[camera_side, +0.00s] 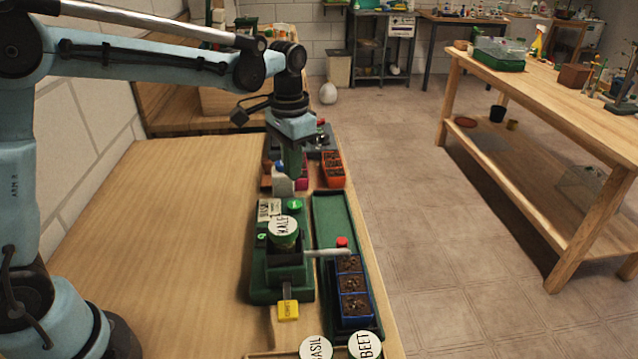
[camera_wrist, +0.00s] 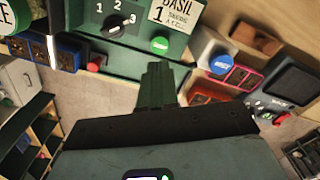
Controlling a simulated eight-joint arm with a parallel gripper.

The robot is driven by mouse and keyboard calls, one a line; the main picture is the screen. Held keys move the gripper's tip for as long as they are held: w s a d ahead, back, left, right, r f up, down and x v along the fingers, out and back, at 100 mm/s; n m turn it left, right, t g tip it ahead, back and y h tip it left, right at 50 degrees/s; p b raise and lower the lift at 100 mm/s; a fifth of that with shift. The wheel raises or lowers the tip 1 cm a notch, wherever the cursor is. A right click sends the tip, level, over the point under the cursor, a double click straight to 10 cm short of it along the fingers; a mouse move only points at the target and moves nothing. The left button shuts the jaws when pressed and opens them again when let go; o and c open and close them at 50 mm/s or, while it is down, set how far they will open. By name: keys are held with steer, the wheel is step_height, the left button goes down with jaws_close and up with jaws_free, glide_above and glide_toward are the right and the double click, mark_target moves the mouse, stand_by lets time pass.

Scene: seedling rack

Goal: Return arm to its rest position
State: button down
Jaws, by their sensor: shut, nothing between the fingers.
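My gripper (camera_side: 292,165) hangs from my arm above the far half of the bench in the side view. Its green fingers are together with nothing between them. In the wrist view the shut fingers (camera_wrist: 158,84) stand in front of the green seeding machine. This green machine (camera_side: 262,270) sits on the bench nearer the camera, with a round "KALE" jar (camera_side: 284,232) on it and a green button (camera_side: 295,205). The gripper is beyond the machine and above the benchtop items; whether it touches any of them I cannot tell.
A green tray (camera_side: 330,212) with blue soil pots (camera_side: 354,283) lies along the bench's right edge. Orange pots (camera_side: 333,170) stand near the gripper. "BASIL" (camera_side: 316,349) and "BEET" (camera_side: 365,346) lids are at the front. The bench's left (camera_side: 170,240) is clear.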

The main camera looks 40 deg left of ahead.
steer(key=shift+r, duration=0.1)
steer(key=s+a+r+n+t, duration=0.1)
steer(key=s+n+t, duration=0.2)
steer(key=s+t, duration=0.4)
steer(key=s, duration=0.8)
steer(key=shift+a, duration=0.4)
